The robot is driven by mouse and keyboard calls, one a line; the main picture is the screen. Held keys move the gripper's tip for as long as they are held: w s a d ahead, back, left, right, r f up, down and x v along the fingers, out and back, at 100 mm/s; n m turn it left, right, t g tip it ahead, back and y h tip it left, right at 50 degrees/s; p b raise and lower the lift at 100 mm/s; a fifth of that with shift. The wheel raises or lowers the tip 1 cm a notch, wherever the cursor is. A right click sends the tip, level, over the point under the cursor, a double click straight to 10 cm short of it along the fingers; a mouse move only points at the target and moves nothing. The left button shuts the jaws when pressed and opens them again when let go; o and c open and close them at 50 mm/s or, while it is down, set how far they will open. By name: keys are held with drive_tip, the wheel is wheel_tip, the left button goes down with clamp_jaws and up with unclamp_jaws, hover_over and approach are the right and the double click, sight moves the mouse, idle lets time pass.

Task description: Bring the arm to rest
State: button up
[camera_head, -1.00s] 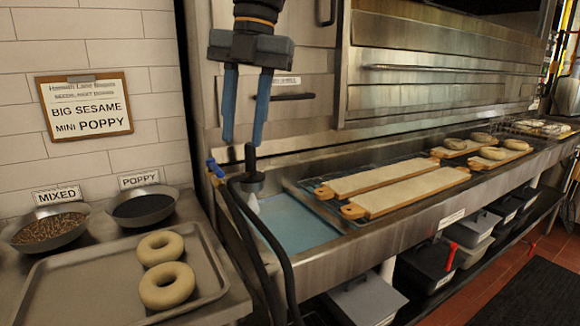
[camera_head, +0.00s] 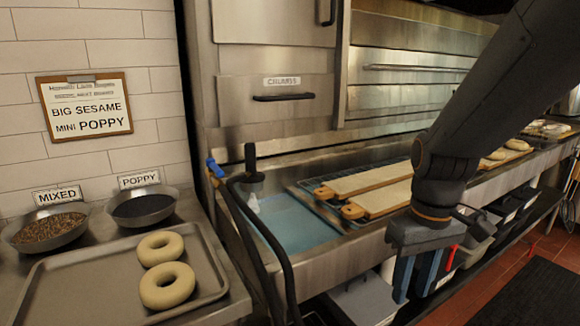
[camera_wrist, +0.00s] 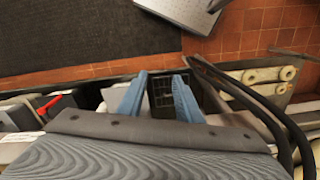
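My gripper (camera_head: 413,292) hangs in front of the steel counter's front edge, pointing down, at the lower right of the head view. Its two blue fingers are apart with nothing between them. The wrist view also shows my gripper (camera_wrist: 159,82) with the fingers spread, above a dark open bin. My arm crosses the right side of the head view and hides part of the counter and boards.
A tray (camera_head: 95,285) with two bagels (camera_head: 166,285) is at left, near the mixed (camera_head: 48,230) and poppy (camera_head: 143,207) bowls. A sprayer hose (camera_head: 268,250) stands by the counter (camera_head: 335,262). Long boards (camera_head: 375,180) lie on it. Bins (camera_head: 365,298) sit below. A dark mat (camera_head: 525,295) covers floor.

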drive_tip(key=s+d+f+m, duration=0.3)
drive_tip(key=s+f+m, duration=0.1)
drive_tip(key=s+m, duration=0.1)
drive_tip(key=a+f+n+b, duration=0.45)
drive_tip(key=a+b, duration=0.55)
drive_tip(key=a, duration=0.5)
drive_tip(key=d+r+m+p, duration=0.2)
drive_tip(key=d+r+p, duration=0.6)
drive_tip(key=p, duration=0.7)
drive_tip(key=shift+s+d+p, duration=0.15)
drive_tip(key=shift+d+p, duration=0.25)
drive_tip(key=shift+m, duration=0.25)
